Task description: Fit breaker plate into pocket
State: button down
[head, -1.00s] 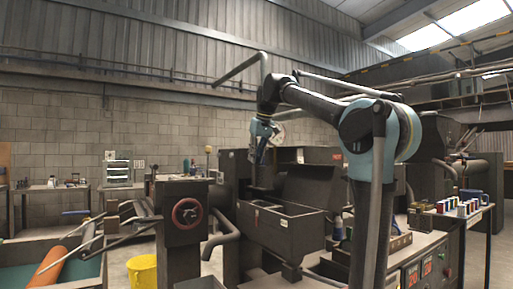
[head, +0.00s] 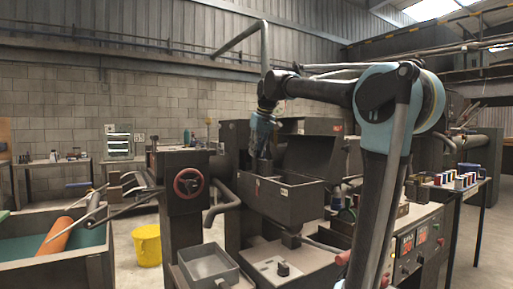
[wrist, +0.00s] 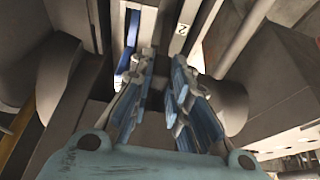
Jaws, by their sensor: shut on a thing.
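My gripper (head: 261,166) points down at the open top of a dark machine box (head: 283,205) in the head view. In the wrist view the two blue-padded fingers of my gripper (wrist: 160,65) stand close together with a narrow dark gap between them. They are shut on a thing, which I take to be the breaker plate. Its outline is hidden between the fingers and too dark to make out. I cannot make out the pocket in either view. A blue strip (wrist: 129,45) and a pale bar with a label (wrist: 184,28) lie just beyond the fingertips.
A raised dark panel (head: 312,158) stands behind the box. A block with a red handwheel (head: 188,182) stands to its left, and an open metal tray (head: 207,263) lies in front. A yellow bucket (head: 147,245) stands on the floor. A control panel (head: 420,245) is at right.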

jog(key=shift+f, duration=0.55)
jog(key=c, duration=1.5)
grip_release()
jog(key=shift+c, duration=0.2)
jog(key=v, duration=1.3)
jog(key=shift+a+r, duration=0.1)
